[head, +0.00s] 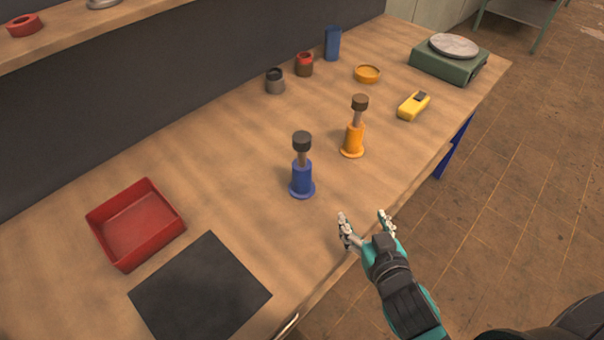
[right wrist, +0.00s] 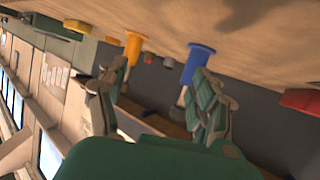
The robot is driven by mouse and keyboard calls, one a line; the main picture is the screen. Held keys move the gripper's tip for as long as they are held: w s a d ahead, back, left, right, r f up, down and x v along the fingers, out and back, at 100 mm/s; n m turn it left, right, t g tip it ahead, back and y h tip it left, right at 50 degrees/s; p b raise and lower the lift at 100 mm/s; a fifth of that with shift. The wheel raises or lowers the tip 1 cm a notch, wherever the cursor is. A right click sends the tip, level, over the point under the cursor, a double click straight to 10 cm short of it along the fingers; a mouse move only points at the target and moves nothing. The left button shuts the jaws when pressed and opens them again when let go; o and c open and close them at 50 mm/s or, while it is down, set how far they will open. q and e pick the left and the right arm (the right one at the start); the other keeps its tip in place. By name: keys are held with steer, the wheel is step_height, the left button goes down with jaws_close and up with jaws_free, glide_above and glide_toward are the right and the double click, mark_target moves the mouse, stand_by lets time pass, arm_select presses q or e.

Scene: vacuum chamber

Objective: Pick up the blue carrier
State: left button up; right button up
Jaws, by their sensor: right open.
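The blue carrier (head: 302,178) stands upright on the wooden bench, with a flanged base, a thin stem and a dark round cap. In the right wrist view the blue carrier (right wrist: 196,66) shows upside down, partly hidden behind a finger. My right gripper (head: 366,220) is open and empty at the bench's front edge, in front of and to the right of the blue carrier, apart from it. Its spread fingers also show in the right wrist view (right wrist: 160,100). My left gripper is in neither view.
A similar orange carrier (head: 353,140) stands behind and right of the blue one. A yellow device (head: 413,106), an orange ring dish (head: 367,74) and a green scale (head: 449,64) lie farther right. A red tray (head: 136,224) and black mat (head: 200,290) lie left.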

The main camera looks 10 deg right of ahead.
mark_target(305, 150)
steer(key=w+a+r+n+t+y, duration=0.1)
steer(key=a+r+n+t+y, duration=0.1)
steer(key=a+r+t+y, duration=0.3)
steer(key=shift+g+h, duration=0.4)
steer(key=shift+h, duration=0.3)
steer(key=w+a+p, duration=0.1)
steer(key=w, duration=0.4)
steer(key=w+a+r+p, duration=0.1)
steer(key=w+p, duration=0.1)
steer(key=w, duration=0.4)
steer(key=w+a+r+p, duration=0.1)
steer(key=w+a+p, duration=0.1)
steer(key=w, duration=0.4)
steer(key=shift+c, duration=1)
jaws_close()
steer(key=shift+r, duration=0.1)
